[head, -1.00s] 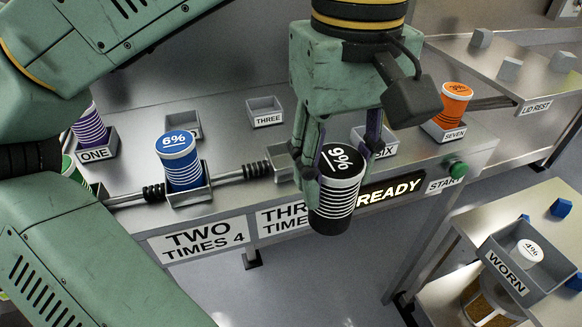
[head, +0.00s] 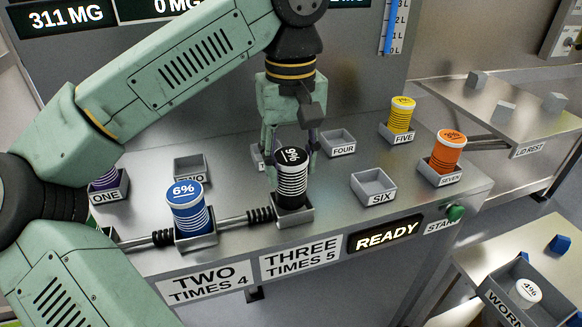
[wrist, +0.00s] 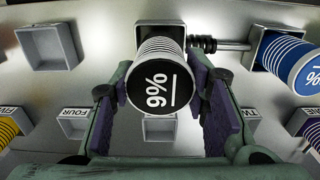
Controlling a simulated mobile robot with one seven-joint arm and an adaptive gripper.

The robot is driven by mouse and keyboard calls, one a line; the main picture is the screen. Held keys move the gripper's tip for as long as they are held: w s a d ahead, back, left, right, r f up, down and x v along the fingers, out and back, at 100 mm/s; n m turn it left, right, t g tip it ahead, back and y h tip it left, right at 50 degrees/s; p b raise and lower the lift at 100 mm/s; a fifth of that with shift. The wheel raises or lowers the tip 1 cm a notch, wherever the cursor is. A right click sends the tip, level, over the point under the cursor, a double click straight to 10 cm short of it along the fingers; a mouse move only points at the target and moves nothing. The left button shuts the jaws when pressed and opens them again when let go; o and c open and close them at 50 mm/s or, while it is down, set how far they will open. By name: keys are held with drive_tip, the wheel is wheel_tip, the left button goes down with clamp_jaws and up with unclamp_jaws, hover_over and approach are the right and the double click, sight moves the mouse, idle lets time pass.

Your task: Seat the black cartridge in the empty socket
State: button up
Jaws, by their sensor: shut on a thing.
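The black cartridge (head: 291,185), marked 9%, stands about upright at the front socket (head: 297,219) above the THREE TIMES 5 label. Its lower end appears to be inside the socket's rim; how deep it sits cannot be told. My gripper (head: 292,160) is shut on the cartridge from behind and above. In the wrist view, the purple-padded fingers (wrist: 160,105) flank the cartridge (wrist: 158,75), and the socket rim (wrist: 160,24) shows behind its far end.
A blue 6% cartridge (head: 187,212) stands in the socket to the left, joined by a pipe (head: 233,220). Empty trays SIX (head: 373,188) and FOUR (head: 337,141) lie right. Yellow (head: 401,116) and orange (head: 448,152) cartridges stand beyond. The WORN bin (head: 510,300) is lower right.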

drive_tip(key=shift+f, duration=1.15)
drive_tip(key=shift+f, duration=0.25)
drive_tip(key=o, duration=1.4)
drive_tip(key=shift+r, duration=0.1)
wheel_tip(320, 180, up, 12)
drive_tip(key=shift+r+p, duration=0.15)
drive_tip(key=shift+p, duration=0.2)
